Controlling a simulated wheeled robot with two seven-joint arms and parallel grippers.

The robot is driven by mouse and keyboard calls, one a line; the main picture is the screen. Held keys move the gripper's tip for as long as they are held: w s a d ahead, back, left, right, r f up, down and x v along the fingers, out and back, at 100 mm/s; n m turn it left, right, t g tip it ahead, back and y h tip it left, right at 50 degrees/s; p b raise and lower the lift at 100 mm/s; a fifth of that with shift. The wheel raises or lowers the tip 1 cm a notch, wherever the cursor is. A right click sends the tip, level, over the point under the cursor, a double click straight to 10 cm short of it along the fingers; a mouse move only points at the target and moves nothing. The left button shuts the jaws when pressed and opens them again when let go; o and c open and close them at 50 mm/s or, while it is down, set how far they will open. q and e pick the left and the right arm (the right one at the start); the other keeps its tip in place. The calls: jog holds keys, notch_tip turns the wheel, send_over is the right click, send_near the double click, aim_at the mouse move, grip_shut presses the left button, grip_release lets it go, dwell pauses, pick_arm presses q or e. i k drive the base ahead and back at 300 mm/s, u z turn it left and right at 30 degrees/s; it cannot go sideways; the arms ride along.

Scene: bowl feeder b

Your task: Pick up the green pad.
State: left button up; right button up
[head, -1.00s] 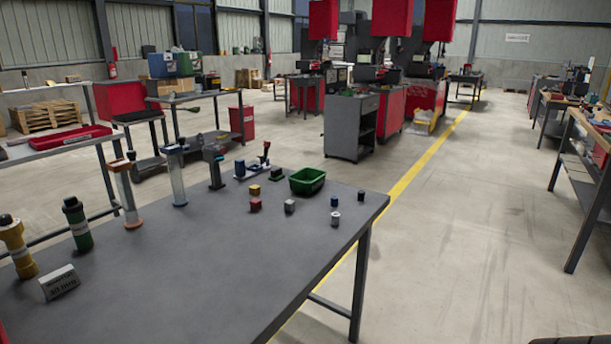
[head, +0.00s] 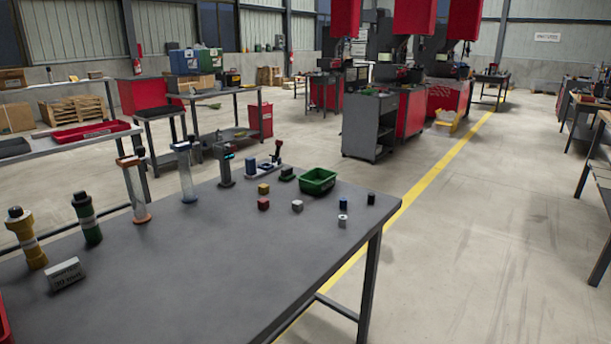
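A small dark green block (head: 287,173) sits on the grey table (head: 190,270) near its far edge, just left of a green bin (head: 318,181). It looks like the green pad, but it is too small to be sure. A green cylinder with a black top (head: 87,218) stands upright at the table's left. Neither of my grippers is in view.
Yellow (head: 263,188), red (head: 263,204) and grey (head: 297,205) blocks lie before the bin, with small cylinders (head: 342,220) to the right. Upright tubes (head: 187,172) line the far left edge. A small sign (head: 65,273) stands at left. The table's middle is clear.

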aim_at(288, 173)
jog(key=z, duration=2.05)
jog(key=i, duration=2.3)
